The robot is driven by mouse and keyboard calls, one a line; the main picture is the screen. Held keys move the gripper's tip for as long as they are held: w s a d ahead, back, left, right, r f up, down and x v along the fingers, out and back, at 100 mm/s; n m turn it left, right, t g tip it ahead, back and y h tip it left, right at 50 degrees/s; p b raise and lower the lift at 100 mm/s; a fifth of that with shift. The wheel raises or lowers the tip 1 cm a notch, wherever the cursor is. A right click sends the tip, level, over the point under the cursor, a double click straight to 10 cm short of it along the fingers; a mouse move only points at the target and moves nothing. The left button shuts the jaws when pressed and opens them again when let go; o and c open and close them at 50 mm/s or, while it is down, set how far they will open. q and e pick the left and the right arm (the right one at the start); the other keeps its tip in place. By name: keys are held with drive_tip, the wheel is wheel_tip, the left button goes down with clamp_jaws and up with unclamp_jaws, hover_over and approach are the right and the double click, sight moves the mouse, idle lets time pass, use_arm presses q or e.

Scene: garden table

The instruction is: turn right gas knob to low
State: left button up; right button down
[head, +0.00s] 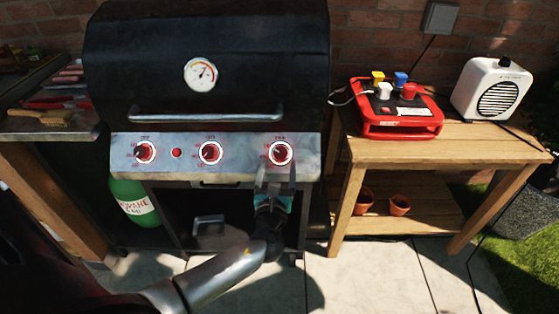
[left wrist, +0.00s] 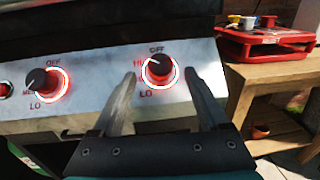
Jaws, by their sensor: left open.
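The right gas knob (head: 281,153) is a dark knob with a glowing red and white ring, on the silver front panel of the black grill (head: 210,60). It also shows in the left wrist view (left wrist: 159,69), with OFF printed above, red lettering at its left and LO at lower left. Its pointer seems turned to the upper left. My left gripper (head: 274,176) is open just below the knob. In the left wrist view its two fingers (left wrist: 158,90) stand either side of the knob, apart from it. My right gripper is not in view.
The middle knob (head: 210,152) and left knob (head: 145,152) also glow red, with a small red button (head: 176,153) between them. A wooden table (head: 460,146) at right holds a red power unit (head: 400,120) and a white speaker (head: 492,88). A green propane bottle (head: 133,202) stands below left.

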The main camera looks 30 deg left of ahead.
sight(280, 155)
use_arm(q)
drive_tip(key=shift+b+x, duration=0.3)
drive_tip(key=shift+x, duration=1.5)
drive_tip(key=shift+c, duration=0.2)
clamp_jaws()
